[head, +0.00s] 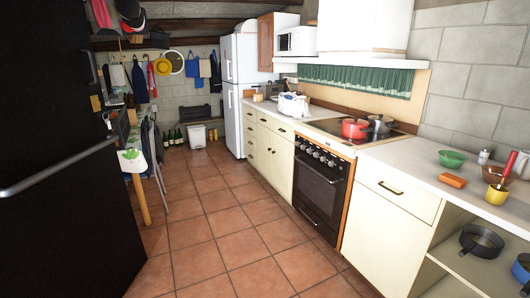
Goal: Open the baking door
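The baking door (318,196) is the dark glass front of the oven, set in the row of cream cabinets right of centre in the head view. It looks closed. Its handle (319,170) runs across the top of the door, below a row of several control knobs (318,152). Neither of my grippers shows in the head view, and nothing touches the oven door.
Tiled floor (235,231) is clear before the oven. A large dark panel with a bar handle (62,170) fills the left side. A red pot (354,128) stands on the hob. Beyond are a white fridge (236,90) and a folding table (140,165).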

